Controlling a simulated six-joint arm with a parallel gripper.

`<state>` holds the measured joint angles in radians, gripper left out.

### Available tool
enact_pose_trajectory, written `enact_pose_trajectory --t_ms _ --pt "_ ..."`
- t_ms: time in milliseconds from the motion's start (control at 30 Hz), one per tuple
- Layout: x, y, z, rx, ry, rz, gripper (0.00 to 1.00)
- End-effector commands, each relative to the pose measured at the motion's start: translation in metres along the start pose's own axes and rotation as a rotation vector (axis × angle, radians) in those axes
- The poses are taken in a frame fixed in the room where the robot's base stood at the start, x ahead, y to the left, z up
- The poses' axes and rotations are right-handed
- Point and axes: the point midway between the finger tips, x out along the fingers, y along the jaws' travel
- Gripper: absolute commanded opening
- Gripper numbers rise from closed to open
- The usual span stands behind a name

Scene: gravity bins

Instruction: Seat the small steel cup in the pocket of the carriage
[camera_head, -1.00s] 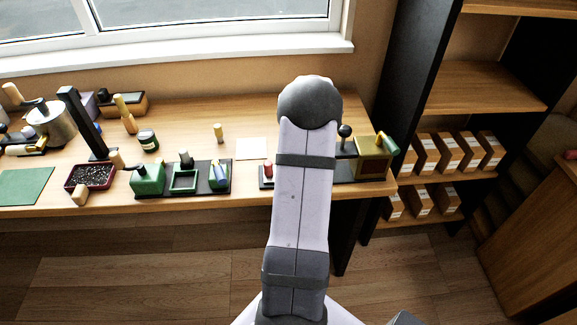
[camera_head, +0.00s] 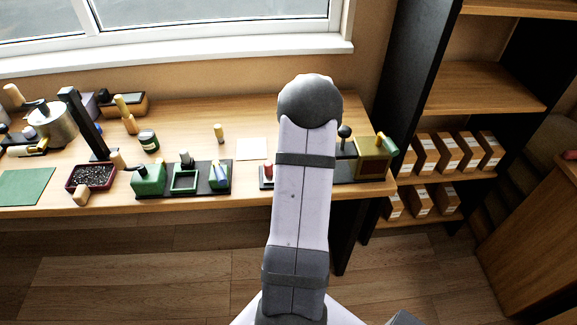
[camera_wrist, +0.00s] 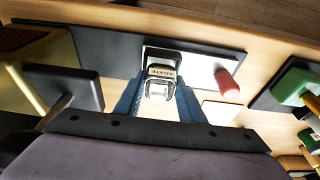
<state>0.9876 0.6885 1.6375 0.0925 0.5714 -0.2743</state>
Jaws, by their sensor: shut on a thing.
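In the wrist view my gripper (camera_wrist: 160,80) has its two dark blue fingers closed on the small steel cup (camera_wrist: 158,92), which shows as a shiny silver shape between them. The carriage (camera_wrist: 178,53), a pale-framed block with a dark inside, is directly beyond the cup on a long dark base. A small lettered label shows between the two. I cannot tell from this angle whether the cup is inside the pocket or just above it. In the head view my arm hides the gripper, the cup and the carriage.
A red knob (camera_wrist: 228,86) stands right of the carriage on the dark base (camera_wrist: 110,55). A brass-coloured box (camera_wrist: 40,70) and a dark block (camera_wrist: 65,86) are at the left. Green fixtures (camera_head: 184,178) stand farther left in the head view, past a white sheet (camera_head: 251,149).

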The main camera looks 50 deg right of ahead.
Motion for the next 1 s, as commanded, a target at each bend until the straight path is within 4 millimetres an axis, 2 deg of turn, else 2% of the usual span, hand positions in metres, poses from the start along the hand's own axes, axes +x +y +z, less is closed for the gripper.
enact_pose_trajectory --t_ms 1000 --pt "0.0100 0.0000 0.0025 0.000 0.000 0.000 0.07"
